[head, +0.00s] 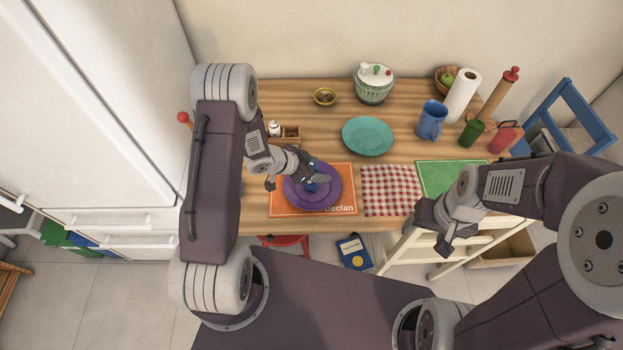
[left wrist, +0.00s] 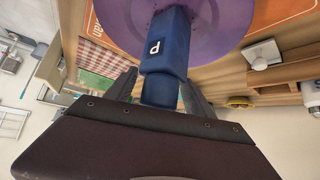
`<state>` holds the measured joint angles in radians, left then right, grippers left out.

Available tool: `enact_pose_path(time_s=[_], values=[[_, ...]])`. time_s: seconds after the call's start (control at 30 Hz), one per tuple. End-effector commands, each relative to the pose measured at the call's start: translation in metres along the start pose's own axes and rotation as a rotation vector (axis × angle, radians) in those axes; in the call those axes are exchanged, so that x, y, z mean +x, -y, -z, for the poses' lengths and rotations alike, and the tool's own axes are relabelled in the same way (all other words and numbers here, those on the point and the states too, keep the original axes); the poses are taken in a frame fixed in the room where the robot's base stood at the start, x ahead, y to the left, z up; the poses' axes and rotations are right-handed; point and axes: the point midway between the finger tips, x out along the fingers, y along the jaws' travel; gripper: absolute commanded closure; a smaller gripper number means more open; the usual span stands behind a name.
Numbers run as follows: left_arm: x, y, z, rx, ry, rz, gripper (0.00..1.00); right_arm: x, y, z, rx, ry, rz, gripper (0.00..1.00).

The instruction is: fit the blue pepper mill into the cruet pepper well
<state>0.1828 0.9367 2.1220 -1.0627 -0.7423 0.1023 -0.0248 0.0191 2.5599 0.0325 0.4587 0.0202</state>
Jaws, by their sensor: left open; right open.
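The blue pepper mill (head: 311,187), marked with a "P", is on the purple plate (head: 330,202). It is mostly hidden by my left gripper in the head view. In the left wrist view the mill (left wrist: 167,45) reaches from the plate to between my open left fingers (left wrist: 162,88); I cannot tell whether they touch it. My left gripper (head: 297,182) is over the plate. The wooden cruet (head: 291,132) stands behind the plate, with a white-topped shaker (head: 274,129) at its left end. My right gripper (head: 434,228) is open and empty at the counter's front edge.
The purple plate lies on an orange mat (head: 281,208) marked "Declan". A blue mug (head: 431,120) is further right. The checked cloth (head: 389,188) is bare.

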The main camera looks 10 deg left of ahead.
Motion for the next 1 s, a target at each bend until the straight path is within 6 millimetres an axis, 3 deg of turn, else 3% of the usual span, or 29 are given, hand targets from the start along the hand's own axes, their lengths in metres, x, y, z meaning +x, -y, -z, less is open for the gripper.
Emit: enact_pose_path(time_s=[0.03, 0.2, 0.27, 0.67, 0.9, 1.0], values=[[0.0, 0.0, 0.0, 0.0, 0.0, 0.0, 0.41, 0.0, 0.0, 0.0, 0.0, 0.0, 0.0, 0.35], [0.0, 0.0, 0.0, 0.0, 0.0, 0.0, 0.88, 0.0, 0.0, 0.0, 0.0, 0.0, 0.0, 0.35], [0.0, 0.0, 0.0, 0.0, 0.001, 0.0, 1.0, 0.0, 0.0, 0.0, 0.0, 0.0, 0.0, 0.35], [-0.004, 0.0, 0.004, 0.0, 0.002, 0.0, 1.0, -0.001, 0.0, 0.0, 0.0, 0.0, 0.0, 0.35], [-0.033, 0.001, 0.033, 0.003, -0.002, 0.003, 1.0, -0.009, 0.0, 0.001, 0.0, 0.0, 0.0, 0.35], [-0.03, -0.022, 0.048, 0.006, -0.002, -0.003, 1.0, -0.004, 0.0, 0.0, 0.0, 0.0, 0.0, 0.35]])
